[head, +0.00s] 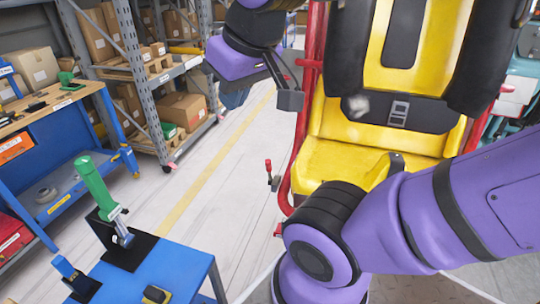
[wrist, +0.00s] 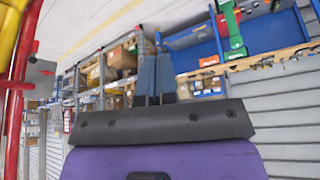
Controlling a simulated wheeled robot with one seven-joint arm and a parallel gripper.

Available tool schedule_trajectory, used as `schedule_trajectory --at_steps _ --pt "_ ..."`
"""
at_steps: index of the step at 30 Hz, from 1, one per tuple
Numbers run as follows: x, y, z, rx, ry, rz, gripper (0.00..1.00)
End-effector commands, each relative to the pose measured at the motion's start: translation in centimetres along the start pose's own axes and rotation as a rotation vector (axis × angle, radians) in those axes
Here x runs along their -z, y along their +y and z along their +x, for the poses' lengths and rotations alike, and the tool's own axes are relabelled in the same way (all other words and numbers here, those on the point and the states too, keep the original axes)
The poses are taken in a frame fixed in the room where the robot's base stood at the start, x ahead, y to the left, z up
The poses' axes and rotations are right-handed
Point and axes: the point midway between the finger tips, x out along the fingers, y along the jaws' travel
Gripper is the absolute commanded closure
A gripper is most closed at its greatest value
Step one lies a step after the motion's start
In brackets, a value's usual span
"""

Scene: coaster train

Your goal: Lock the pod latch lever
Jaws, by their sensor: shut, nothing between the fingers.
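The pod seat (head: 345,155) is yellow with a black restraint, inside a red tubular frame (head: 312,62). A grey block (head: 290,100) sits on the frame's left side, with small red parts close by; it also shows at the left of the wrist view (wrist: 40,72). A small dark lever with a red end (head: 268,170) stands low, left of the seat. I cannot tell which part is the latch lever. My gripper (head: 234,98) is left of the grey block, apart from it. In the wrist view its fingers (wrist: 154,75) are together and empty.
A blue table (head: 175,285) at the front left holds a green-handled clamp (head: 95,185) on a black plate. A blue workbench (head: 60,140) and shelving with boxes (head: 185,108) stand farther left. The floor (head: 215,175) between shelving and seat is clear.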

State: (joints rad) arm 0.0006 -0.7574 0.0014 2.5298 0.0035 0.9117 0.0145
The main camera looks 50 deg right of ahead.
Motion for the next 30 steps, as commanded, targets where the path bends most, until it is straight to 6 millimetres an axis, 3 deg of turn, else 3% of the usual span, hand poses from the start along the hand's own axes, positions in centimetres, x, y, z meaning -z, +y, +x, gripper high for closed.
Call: schedule_trajectory --at_steps 5,14,22,30 --pt "2.1 0.9 0.8 -0.008 -0.047 0.146 1.00" --pt "8.5 5.3 4.8 -0.063 -0.181 0.650 1.00" --pt "12.7 11.3 10.3 -0.156 -0.289 1.120 1.00" --pt "14.6 18.7 17.2 -0.291 -0.381 1.586 1.00"
